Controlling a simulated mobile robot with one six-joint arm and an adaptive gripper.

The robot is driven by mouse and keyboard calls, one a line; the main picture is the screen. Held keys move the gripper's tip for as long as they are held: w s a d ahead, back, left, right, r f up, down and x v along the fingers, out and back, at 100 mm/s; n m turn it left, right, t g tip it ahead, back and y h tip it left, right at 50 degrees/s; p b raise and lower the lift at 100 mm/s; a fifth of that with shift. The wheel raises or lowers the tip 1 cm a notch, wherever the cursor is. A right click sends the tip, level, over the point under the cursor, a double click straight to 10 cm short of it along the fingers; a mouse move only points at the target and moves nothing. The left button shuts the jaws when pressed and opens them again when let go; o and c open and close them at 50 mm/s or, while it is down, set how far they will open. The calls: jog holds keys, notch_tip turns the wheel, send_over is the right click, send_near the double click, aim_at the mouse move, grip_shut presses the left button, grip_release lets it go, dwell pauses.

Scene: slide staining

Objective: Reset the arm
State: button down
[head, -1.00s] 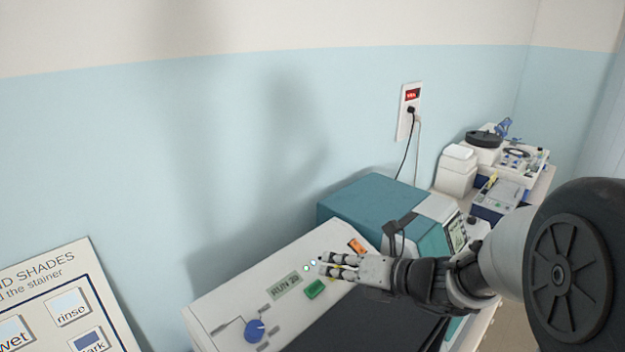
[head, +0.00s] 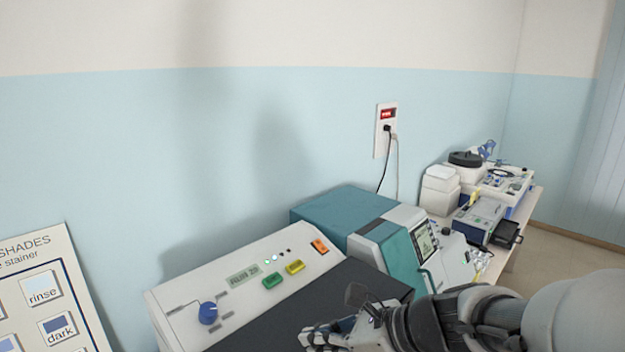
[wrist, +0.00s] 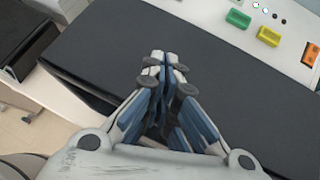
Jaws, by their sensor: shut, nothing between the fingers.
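My gripper (wrist: 164,62) is shut with its fingertips together and nothing between them. In the wrist view it hangs over the dark lid (wrist: 110,40) of the stainer. In the head view my gripper (head: 312,338) is low in the picture, in front of the stainer's control panel (head: 228,292), and my arm comes in from the right. The panel carries a blue knob (head: 208,313), a green button (head: 273,280), a yellow button (head: 295,267) and an orange switch (head: 319,246). I see no contact between my fingers and the panel.
A teal machine (head: 345,212) with a small screen stands behind and right of the stainer. White containers (head: 440,190) and other instruments stand farther right. A wall outlet (head: 386,130) has a cord plugged in. A shades poster (head: 45,290) is at left.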

jog(key=s+d+f+n+g+h+b, duration=0.1)
jog(key=s+d+f+n+h+b, duration=0.2)
jog(key=s+f+n+b, duration=0.3)
jog(key=s+d+f+n+g+h+b, duration=0.1)
jog(key=s+d+f+n+h+b, duration=0.1)
jog(key=s+f+n+b, duration=0.4)
jog(key=s+d+f+n+t+h+b, duration=0.1)
jog(key=s+d+f+n+h+b, duration=0.2)
jog(key=s+d+n, duration=0.4)
jog(key=d+f+n+h, duration=0.1)
jog(key=n, duration=0.3)
jog(key=shift+d+n+t+h, duration=0.3)
jog(key=shift+d+n, duration=0.1)
